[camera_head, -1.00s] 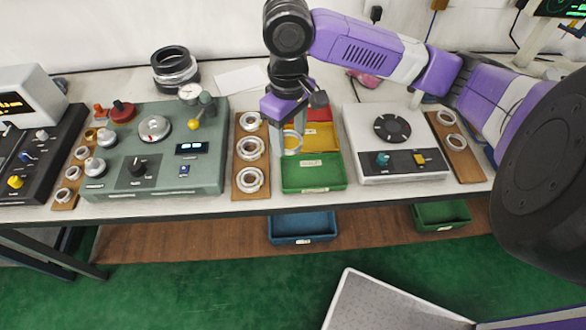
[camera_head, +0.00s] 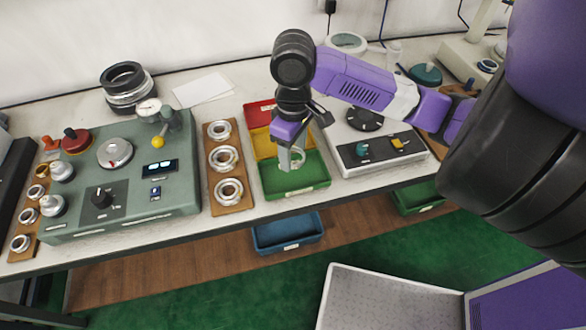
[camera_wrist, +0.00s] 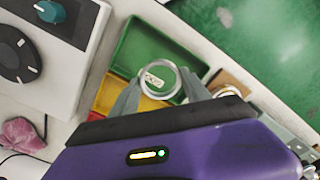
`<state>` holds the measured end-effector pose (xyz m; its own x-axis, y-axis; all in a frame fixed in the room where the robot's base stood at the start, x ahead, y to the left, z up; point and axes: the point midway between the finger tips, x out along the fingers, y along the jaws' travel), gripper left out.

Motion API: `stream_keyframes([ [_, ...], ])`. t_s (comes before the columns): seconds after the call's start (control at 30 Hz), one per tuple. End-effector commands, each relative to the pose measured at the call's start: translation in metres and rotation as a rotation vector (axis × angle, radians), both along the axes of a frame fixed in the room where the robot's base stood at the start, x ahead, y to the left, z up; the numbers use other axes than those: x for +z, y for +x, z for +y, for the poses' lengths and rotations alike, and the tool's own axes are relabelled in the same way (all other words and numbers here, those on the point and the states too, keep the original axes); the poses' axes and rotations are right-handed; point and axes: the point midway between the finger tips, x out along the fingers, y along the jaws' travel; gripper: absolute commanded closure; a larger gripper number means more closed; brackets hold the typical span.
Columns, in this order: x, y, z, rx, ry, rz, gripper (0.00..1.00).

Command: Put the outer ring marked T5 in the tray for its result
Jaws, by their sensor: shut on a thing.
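My gripper (camera_head: 291,160) is shut on a silver ring (camera_head: 297,156), the outer ring, above the green tray (camera_head: 322,186) on the bench. In the wrist view the ring (camera_wrist: 177,69) sits between the two fingertips (camera_wrist: 160,84), with the green tray (camera_wrist: 134,36) behind it. A pale label in the tray shows through the ring. The T5 mark cannot be read. The yellow tray (camera_head: 262,143) and the red tray (camera_head: 258,112) stand behind the green one, partly hidden by my arm.
A wooden board (camera_head: 233,141) with several rings lies left of the trays. A green test device (camera_head: 130,206) stands further left. A white device (camera_head: 384,150) with a dark dial stands right of the trays. A blue bin (camera_head: 288,241) is below the bench.

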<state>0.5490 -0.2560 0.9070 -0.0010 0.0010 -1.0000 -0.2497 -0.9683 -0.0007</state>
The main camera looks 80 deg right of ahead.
Motion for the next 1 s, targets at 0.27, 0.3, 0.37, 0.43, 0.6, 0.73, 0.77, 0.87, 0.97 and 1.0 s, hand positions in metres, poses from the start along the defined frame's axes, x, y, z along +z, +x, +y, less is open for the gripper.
stream_keyframes([
  [0.27, -0.028, 0.0, 0.0, -0.001, 0.001, 0.0, 0.95],
  [0.3, -0.032, 0.0, 0.0, -0.001, 0.0, 0.001, 0.95],
  [0.37, -0.041, -0.001, 0.0, -0.002, 0.001, 0.001, 0.95],
  [0.43, -0.052, 0.0, 0.0, -0.003, 0.001, 0.002, 0.95],
  [0.6, -0.066, 0.0, 0.0, 0.0, 0.0, 0.0, 0.95],
  [0.73, -0.067, 0.0, 0.0, 0.0, -0.001, -0.001, 0.95],
  [0.77, -0.067, 0.0, 0.0, 0.0, 0.0, -0.001, 0.95],
  [0.87, -0.067, 0.0, 0.0, 0.0, 0.0, -0.001, 0.95],
  [0.97, -0.07, 0.0, 0.0, 0.0, 0.0, -0.001, 0.95],
  [1.0, -0.071, 0.0, 0.0, 0.0, 0.0, -0.001, 0.95],
])
